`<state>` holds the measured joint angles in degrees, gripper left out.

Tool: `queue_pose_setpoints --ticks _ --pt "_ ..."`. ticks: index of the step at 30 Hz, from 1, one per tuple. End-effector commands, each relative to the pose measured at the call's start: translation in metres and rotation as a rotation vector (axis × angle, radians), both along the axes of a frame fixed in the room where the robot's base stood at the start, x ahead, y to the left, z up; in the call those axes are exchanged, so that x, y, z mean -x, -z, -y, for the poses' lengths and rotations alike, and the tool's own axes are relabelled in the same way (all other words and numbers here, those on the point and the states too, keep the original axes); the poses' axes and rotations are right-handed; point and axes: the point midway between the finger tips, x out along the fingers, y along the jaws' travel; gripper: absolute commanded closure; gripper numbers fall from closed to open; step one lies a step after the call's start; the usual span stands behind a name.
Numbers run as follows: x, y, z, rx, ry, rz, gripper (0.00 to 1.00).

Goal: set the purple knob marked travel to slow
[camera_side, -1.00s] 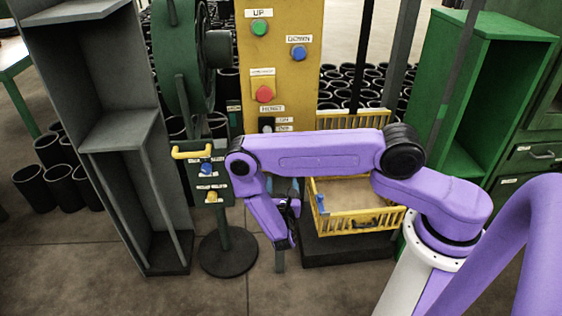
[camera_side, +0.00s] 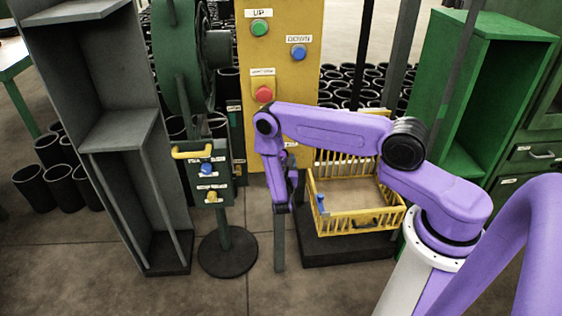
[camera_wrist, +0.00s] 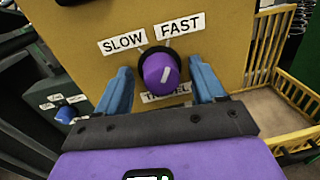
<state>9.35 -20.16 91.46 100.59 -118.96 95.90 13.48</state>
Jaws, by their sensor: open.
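The purple knob (camera_wrist: 160,72) is on the yellow panel (camera_wrist: 90,30) in the wrist view. Its white pointer line tilts up and to the right, toward the FAST label (camera_wrist: 184,24). The SLOW label (camera_wrist: 124,42) is at its upper left. A TRAVEL label (camera_wrist: 166,93) below it is partly hidden. My gripper (camera_wrist: 159,67) is open, with one blue finger on each side of the knob and visible gaps between. In the side view my gripper (camera_side: 282,205) hangs in front of the panel's lower part, and my arm hides the knob.
A yellow basket (camera_side: 365,222) stands to the right of my gripper. A green control box (camera_side: 210,172) on a post stands to the left. Red (camera_side: 263,94), green (camera_side: 259,28) and blue (camera_side: 299,52) buttons are higher on the panel.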

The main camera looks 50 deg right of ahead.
Motion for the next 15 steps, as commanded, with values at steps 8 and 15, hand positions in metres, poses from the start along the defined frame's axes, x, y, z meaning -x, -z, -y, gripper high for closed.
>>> queue_pose_setpoints --ticks 8,15 --pt "0.0002 0.0 -0.0004 0.0 0.0 0.0 0.87" --pt "0.0003 0.0001 -0.0005 0.008 0.0 -0.008 0.87"
